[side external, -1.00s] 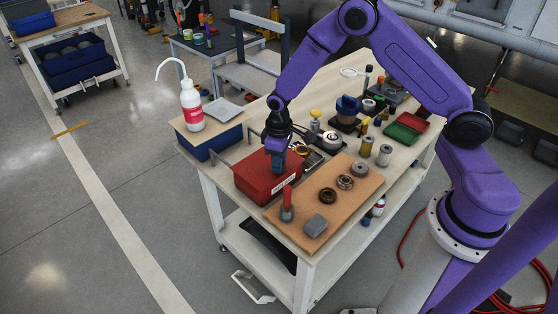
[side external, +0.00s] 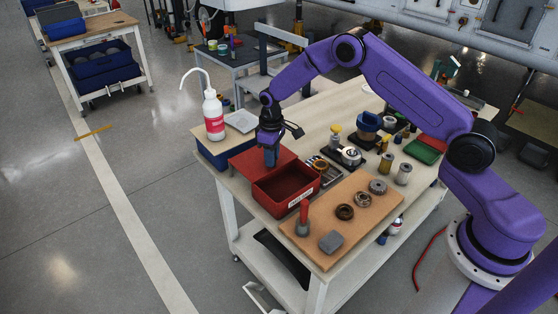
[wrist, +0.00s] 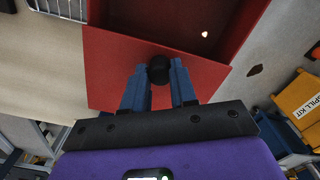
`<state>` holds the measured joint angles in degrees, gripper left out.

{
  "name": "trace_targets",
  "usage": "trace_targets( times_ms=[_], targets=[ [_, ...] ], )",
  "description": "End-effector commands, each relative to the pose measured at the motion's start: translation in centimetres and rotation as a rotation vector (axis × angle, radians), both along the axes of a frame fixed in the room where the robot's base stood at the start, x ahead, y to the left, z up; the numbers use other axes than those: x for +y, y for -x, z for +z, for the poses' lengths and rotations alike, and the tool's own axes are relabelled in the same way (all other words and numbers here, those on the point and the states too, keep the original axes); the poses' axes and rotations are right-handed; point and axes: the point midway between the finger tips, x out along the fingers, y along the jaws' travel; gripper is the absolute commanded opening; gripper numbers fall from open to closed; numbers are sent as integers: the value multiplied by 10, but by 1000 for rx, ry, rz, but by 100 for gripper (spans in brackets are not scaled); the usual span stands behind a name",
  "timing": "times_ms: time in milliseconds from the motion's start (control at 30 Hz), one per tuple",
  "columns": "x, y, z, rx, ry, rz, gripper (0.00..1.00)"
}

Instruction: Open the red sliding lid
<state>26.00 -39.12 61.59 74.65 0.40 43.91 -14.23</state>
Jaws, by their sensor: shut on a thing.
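The red sliding lid (side external: 256,155) is slid back toward the bottle side, and the red box (side external: 288,190) below it is open over much of its top. Its inside looks empty in the side view. In the wrist view the lid (wrist: 112,68) has a round black knob (wrist: 159,69), with the open box (wrist: 190,20) beyond it. My gripper (side external: 270,160) is over the lid, its blue fingers (wrist: 159,88) on either side of the knob and shut on it.
A blue bin (side external: 222,150) with a white bottle (side external: 213,115) stands behind the lid. Several parts crowd the bench to the right.

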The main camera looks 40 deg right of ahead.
Motion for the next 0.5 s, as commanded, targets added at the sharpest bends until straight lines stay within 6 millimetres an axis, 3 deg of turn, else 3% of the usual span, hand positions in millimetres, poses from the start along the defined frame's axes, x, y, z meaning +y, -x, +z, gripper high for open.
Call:
trace_targets(
  times_ms=[367, 400, 433, 500],
  targets=[
    [1, -4, 1, -4, -2, 1, 0],
    [1, -4, 1, -4, -2, 1, 40],
    [1, -4, 1, -4, -2, 1, 50],
    [1, -4, 1, -4, -2, 1, 53]
  ],
)
